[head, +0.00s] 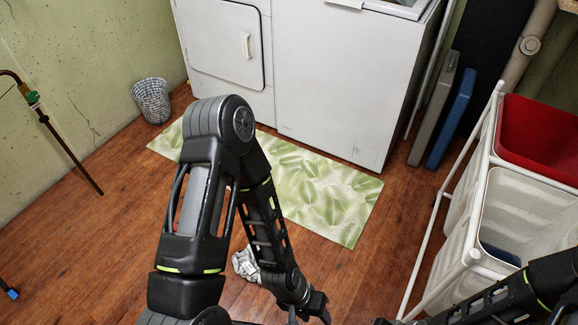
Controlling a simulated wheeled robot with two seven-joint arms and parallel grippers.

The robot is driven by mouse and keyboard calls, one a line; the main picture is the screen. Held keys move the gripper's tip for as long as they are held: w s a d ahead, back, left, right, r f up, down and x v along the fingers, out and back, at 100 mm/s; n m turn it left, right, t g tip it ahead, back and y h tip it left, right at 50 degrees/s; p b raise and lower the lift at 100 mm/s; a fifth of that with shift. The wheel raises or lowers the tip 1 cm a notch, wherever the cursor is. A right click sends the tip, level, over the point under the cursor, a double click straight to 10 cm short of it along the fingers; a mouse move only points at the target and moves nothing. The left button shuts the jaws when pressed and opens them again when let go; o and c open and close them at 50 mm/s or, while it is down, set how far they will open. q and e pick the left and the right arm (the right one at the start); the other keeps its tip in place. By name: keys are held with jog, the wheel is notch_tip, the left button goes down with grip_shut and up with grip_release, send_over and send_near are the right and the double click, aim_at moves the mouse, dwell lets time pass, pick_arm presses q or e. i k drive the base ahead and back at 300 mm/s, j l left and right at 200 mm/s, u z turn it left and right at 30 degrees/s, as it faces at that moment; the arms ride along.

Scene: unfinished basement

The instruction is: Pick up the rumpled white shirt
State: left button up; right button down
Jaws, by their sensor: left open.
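The rumpled white shirt (243,264) lies on the wooden floor in the lower middle of the head view, just in front of the leaf-pattern mat. My left forearm covers its right part. My left gripper (309,314) is open at the bottom edge, to the right of the shirt and apart from it in the picture, with nothing visible between its fingers. My right arm comes in from the lower right, and only a dark tip of its end (383,321) shows at the bottom edge, so its jaws cannot be read.
A green leaf-pattern mat (330,195) lies before a white dryer (222,40) and a white washer (335,90). A woven basket (152,101) stands at the left. A white-framed laundry sorter with a red bin (540,132) and white bins (525,215) bounds the right. Floor at left is mostly clear.

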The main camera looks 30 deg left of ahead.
aim_at(243, 261)
jog(key=u, duration=1.3)
jog(key=i+j+z, duration=0.1)
jog(key=z, duration=0.4)
jog(key=i+j+z, duration=0.2)
jog(key=z, duration=0.3)
jog(key=i+j+z, duration=0.2)
jog(key=z, duration=0.3)
